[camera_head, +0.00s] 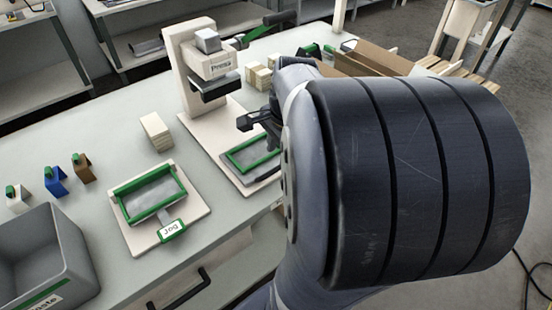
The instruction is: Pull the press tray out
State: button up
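The white press (188,75) stands at the back middle of the table, with a sign reading Press and a dark pressing plate (209,88). Its green-rimmed tray (236,160) lies on the front part of the pale base plate, in front of the pressing head rather than directly beneath it. My gripper (247,123) is above the tray's far side. Its dark fingers are small and partly covered by my arm, so I cannot tell whether they are open or touching anything. The tray's right end is hidden behind my arm.
A green-framed jig (125,205) sits on a pale board at front left. A grey bin (35,255) is at lower left. Pale stacked blocks (156,131) and several small coloured clips (55,180) stand nearby. Cardboard boxes (375,58) lie behind my arm.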

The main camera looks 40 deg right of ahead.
aim_at(274, 169)
jog(key=r, duration=0.2)
jog(key=s+r, duration=0.1)
jog(key=r, duration=0.1)
jog(key=shift+r, duration=0.2)
jog(key=f, duration=0.3)
jog(key=w+f, duration=0.1)
jog(key=f, duration=0.3)
jog(key=w+f, duration=0.1)
jog(key=f, duration=0.2)
jog(key=shift+f+b, duration=0.2)
jog(key=shift+b, duration=0.2)
jog(key=shift+w+f, duration=0.2)
jog(key=shift+w, duration=0.4)
jog(key=shift+r, duration=0.2)
